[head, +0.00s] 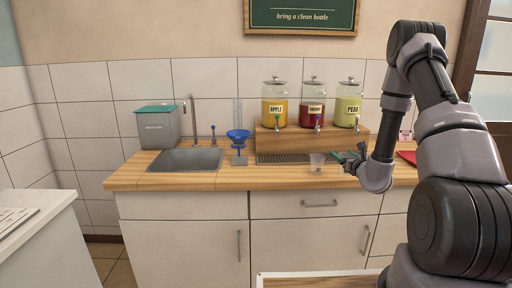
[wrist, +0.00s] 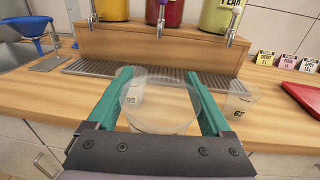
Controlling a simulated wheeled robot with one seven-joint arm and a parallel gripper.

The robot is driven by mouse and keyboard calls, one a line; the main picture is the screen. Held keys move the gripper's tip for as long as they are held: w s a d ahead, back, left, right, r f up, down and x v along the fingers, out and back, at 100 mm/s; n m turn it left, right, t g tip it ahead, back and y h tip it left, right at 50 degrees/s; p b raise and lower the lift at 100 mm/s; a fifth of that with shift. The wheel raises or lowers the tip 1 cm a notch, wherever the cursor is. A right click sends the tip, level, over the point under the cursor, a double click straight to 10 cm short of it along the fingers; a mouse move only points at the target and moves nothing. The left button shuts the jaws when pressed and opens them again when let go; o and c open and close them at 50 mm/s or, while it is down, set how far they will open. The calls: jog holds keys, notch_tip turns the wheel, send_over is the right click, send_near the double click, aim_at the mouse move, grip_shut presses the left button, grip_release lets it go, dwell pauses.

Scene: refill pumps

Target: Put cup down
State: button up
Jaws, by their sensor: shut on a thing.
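My gripper (wrist: 159,90) has teal fingers and is shut on a clear cup (wrist: 160,118), whose round rim shows between them in the wrist view. The cup is upright or nearly so, just above or on the wooden counter; I cannot tell whether its base touches. In the head view my gripper (head: 345,158) is low over the counter in front of the drip tray, and I cannot make out the held cup there for certain.
A clear labelled cup (wrist: 130,88) stands behind the left finger, and another (wrist: 241,103) stands right of the right finger. Behind are the drip grille (wrist: 95,67) and juice dispensers (head: 312,108). A red tray (wrist: 304,103) lies right. The counter left of the sink (head: 186,160) is narrow.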

jog(key=s+a+m+h, duration=0.1)
jog(key=s+a+h, duration=0.1)
jog(key=s+a, duration=0.4)
jog(key=shift+s+f, duration=0.15)
jog(key=shift+s, duration=0.85)
